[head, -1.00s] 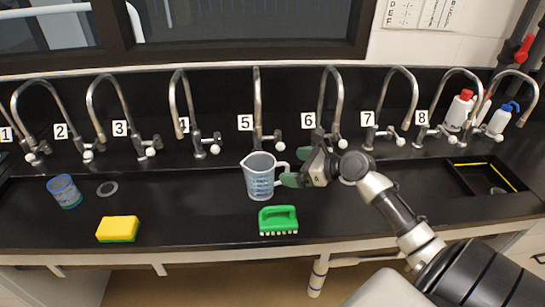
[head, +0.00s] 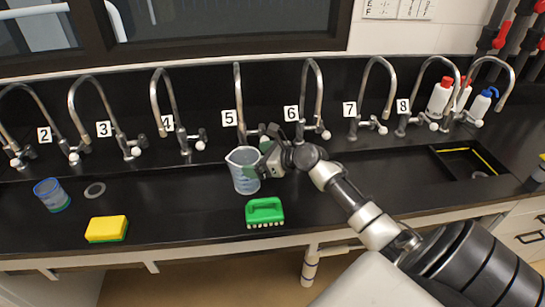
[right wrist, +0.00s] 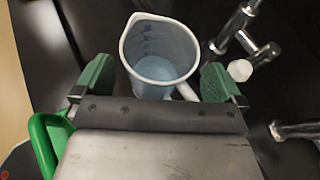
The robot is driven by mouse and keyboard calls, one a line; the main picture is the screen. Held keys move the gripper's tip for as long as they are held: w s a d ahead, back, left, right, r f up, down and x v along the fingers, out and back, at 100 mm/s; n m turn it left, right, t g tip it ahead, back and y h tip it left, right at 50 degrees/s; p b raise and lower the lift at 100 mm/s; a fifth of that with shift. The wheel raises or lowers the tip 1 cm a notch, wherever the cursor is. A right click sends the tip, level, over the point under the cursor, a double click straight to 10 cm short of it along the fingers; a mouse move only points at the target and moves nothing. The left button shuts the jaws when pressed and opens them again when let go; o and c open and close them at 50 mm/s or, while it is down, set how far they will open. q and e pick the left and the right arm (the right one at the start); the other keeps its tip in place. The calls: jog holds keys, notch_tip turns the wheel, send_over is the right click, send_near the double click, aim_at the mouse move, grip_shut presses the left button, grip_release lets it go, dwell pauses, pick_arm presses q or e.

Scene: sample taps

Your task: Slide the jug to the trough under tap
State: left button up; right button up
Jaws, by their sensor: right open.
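The clear bluish jug (head: 243,172) stands upright on the black counter in front of tap 5. My right gripper (head: 270,150) is open beside it, on the handle side. In the right wrist view my gripper's (right wrist: 158,78) green pads lie to either side of the jug (right wrist: 160,48), with gaps showing. The jug's handle points toward my gripper's palm. The black trough (head: 441,150) with a yellow line is sunk in the counter at the far right, in front of tap 8 (head: 452,80) and the rightmost tap. My left gripper is not in view.
A green brush (head: 265,212) lies just in front of the jug. A yellow-green sponge (head: 107,229), a blue-rimmed cup (head: 52,195) and a grey ring (head: 94,190) are at left. Bottles (head: 440,97) stand behind the trough. The counter between jug and trough looks clear beyond my arm.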

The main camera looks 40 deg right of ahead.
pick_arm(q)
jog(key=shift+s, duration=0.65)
pick_arm(e)
jog(key=shift+x, duration=1.05)
jog(key=c, duration=0.8)
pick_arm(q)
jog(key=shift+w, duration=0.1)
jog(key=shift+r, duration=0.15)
